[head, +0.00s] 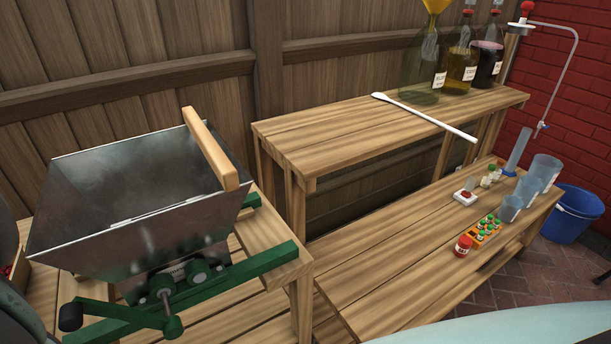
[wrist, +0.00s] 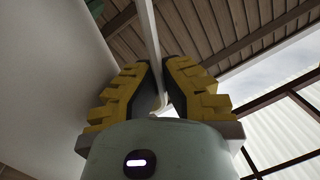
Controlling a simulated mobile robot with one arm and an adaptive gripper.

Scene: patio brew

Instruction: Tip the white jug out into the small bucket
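I cannot make out a white jug in either view. A blue bucket (head: 572,213) stands on the brick floor at the far right of the head view, beyond the end of the low bench; I cannot tell whether it is the small bucket. My gripper (wrist: 161,62) shows only in the wrist view, pointing up toward the roof. Its yellow and black fingers stand a little apart, with a narrow gap between them.
A metal hopper mill (head: 140,200) fills the left foreground. The upper bench (head: 335,135) holds a long white paddle (head: 425,116) and bottles (head: 461,66).

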